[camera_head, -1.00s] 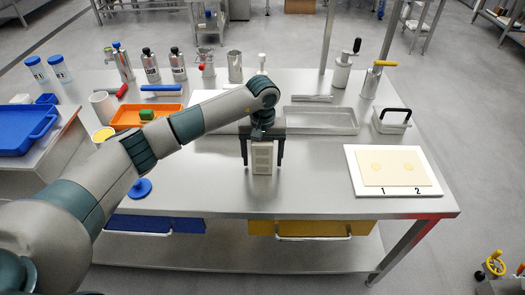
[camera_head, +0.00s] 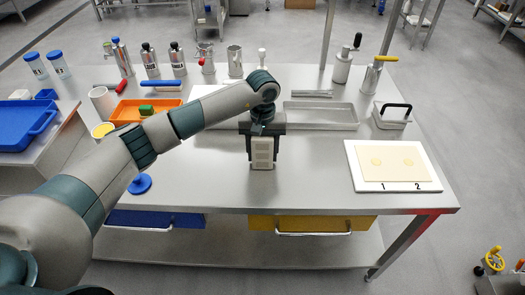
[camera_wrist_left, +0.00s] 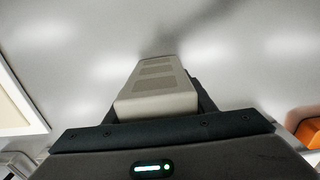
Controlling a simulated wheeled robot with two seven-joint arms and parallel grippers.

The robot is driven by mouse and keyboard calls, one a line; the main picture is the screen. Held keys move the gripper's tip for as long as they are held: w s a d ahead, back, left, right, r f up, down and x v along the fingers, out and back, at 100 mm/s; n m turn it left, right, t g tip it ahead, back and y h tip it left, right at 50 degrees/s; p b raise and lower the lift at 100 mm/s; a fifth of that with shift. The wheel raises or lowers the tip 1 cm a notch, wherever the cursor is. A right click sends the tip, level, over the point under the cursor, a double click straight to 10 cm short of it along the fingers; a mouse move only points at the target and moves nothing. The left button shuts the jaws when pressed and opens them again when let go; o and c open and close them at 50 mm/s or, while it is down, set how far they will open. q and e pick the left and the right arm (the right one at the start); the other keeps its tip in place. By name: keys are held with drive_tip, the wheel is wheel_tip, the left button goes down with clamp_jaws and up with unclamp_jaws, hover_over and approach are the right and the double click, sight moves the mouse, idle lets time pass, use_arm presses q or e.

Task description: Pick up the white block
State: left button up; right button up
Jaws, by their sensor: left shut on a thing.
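The white block (camera_head: 262,152) is a pale box with slotted panels on its face. It is upright at the middle of the steel table, and it also shows in the left wrist view (camera_wrist_left: 158,86). My left gripper (camera_head: 262,160) points down with its dark fingers on both sides of the block and is shut on it. The gripper palm hides the block's top end in the head view. I cannot tell whether the block's lower end touches the table. My right gripper is not in view.
A white board with a beige sheet (camera_head: 394,164) marked 1 and 2 lies at the right. A shallow metal tray (camera_head: 320,118) is behind the gripper. An orange tray (camera_head: 127,111) and a blue lid (camera_head: 140,183) are at the left. The table front is mostly clear.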

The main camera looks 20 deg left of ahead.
sight(263, 143)
use_arm(q)
drive_tip(key=shift+r, duration=0.2)
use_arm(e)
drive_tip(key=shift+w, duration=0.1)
use_arm(q)
drive_tip(key=shift+r, duration=0.2)
wheel_tip(263, 143, up, 3)
drive_tip(key=shift+w+r+b, duration=0.15)
drive_tip(key=shift+b, duration=0.75)
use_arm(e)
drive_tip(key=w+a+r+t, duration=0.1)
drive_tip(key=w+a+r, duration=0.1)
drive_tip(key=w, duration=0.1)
use_arm(q)
drive_tip(key=s+d+r+b, duration=0.2)
drive_tip(key=s+d+r, duration=0.4)
drive_tip(key=d, duration=0.3)
drive_tip(key=shift+s+d+r+b, duration=0.3)
drive_tip(key=shift+s+r+b, duration=0.1)
drive_tip(key=shift+r, duration=0.05)
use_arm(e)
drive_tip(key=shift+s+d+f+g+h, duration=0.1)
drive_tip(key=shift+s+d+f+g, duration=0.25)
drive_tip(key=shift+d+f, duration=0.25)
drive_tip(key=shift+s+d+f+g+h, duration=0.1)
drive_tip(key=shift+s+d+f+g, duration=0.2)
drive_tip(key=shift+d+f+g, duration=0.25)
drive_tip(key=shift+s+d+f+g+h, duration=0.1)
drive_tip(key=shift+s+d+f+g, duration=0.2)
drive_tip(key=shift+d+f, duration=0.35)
